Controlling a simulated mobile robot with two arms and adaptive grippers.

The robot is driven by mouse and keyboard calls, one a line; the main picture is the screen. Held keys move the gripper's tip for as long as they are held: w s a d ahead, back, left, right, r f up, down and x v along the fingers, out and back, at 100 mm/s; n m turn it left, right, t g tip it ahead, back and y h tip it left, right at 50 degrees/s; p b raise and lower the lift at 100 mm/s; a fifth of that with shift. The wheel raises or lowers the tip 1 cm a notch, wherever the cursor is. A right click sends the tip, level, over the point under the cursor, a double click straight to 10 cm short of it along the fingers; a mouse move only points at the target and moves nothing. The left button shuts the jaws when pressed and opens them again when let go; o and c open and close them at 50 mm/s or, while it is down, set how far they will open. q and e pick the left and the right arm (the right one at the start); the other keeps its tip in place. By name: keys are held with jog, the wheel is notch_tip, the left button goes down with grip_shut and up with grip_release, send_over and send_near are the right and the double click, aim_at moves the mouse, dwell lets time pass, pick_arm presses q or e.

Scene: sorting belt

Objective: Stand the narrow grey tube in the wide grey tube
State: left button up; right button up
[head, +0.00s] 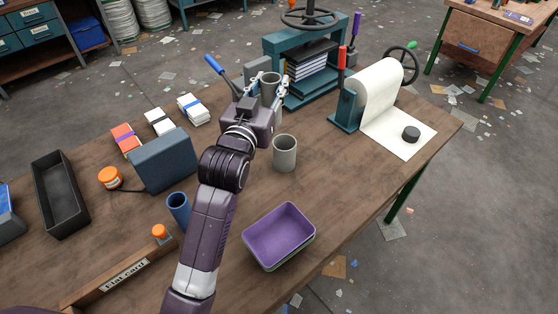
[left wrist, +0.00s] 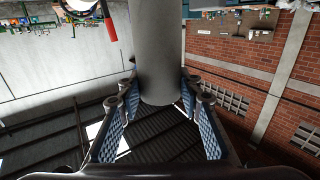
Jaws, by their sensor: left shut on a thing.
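The narrow grey tube (head: 269,84) is held roughly upright by my left gripper (head: 264,92), above the back part of the bench. In the left wrist view the narrow grey tube (left wrist: 157,45) stands between the two blue-padded fingers of my left gripper (left wrist: 158,85). The wide grey tube (head: 285,155) stands upright on the bench with its open mouth up. It is just in front and to the right of my left gripper, apart from the held tube. My right gripper is not in view.
A purple tray (head: 279,235) sits near the front edge. A blue tube (head: 179,208) stands left of my arm. A grey-blue box (head: 162,160) and a teal press (head: 312,65) stand nearby. A paper roll (head: 377,82) is at the right.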

aim_at(284, 138)
pick_arm(q)
jog(key=w+d, duration=0.3)
jog(key=shift+h, duration=0.3)
notch_tip(284, 138, down, 19)
jog(key=shift+s+d+f, duration=0.1)
jog(key=shift+s, duration=0.05)
jog(key=shift+f+b, duration=0.35)
jog(key=shift+b, duration=0.05)
jog(key=o, duration=0.9)
jog(key=shift+r, duration=0.1)
